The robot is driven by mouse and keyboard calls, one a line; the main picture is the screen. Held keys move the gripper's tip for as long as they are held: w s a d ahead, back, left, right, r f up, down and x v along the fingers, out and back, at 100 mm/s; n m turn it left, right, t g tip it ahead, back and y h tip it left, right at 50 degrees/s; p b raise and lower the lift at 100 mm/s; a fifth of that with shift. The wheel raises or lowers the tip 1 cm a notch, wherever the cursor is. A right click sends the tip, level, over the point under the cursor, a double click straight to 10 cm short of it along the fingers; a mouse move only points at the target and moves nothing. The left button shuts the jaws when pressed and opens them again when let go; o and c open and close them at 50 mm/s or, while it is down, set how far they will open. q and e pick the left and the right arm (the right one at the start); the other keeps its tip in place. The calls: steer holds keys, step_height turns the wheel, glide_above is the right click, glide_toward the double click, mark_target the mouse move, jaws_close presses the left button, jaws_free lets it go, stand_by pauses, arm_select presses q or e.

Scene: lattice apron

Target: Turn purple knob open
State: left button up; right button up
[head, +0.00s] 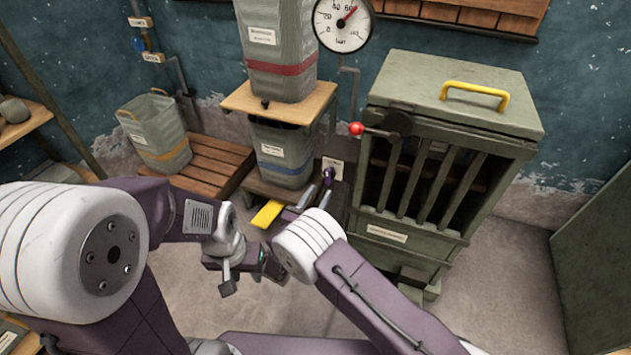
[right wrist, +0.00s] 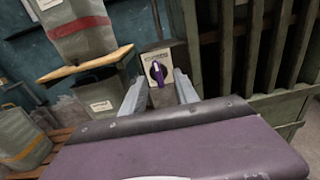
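The purple knob (right wrist: 157,72) sits on a pale labelled plate on the wall, below a grey pipe. Its grip bar stands nearly upright, leaning slightly. In the head view the knob (head: 328,174) shows small, just beyond my right gripper. My right gripper (head: 316,192) is open, its two grey fingers apart and pointing at the knob. In the right wrist view the knob appears between the fingertips (right wrist: 159,84); I see no finger clearly touching it. My left gripper (head: 252,278) hangs empty at lower centre, its fingers apart.
A green slatted cabinet (head: 455,105) with a red-ball lever (head: 356,128) stands close right of the knob. Grey bins (head: 282,150) on a wooden shelf (head: 240,98) and a yellow flap (head: 267,213) are left of it. A gauge (head: 342,18) hangs above.

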mark_target(328, 173)
steer(key=x, duration=0.3)
steer(key=b+x, duration=0.1)
steer(key=x, duration=0.2)
steer(key=b+x, duration=0.1)
steer(key=x, duration=0.2)
steer(key=shift+w+a, duration=0.1)
steer(key=shift+a, duration=0.3)
steer(key=shift+r, duration=0.1)
steer(key=shift+c, duration=0.3)
jaws_close()
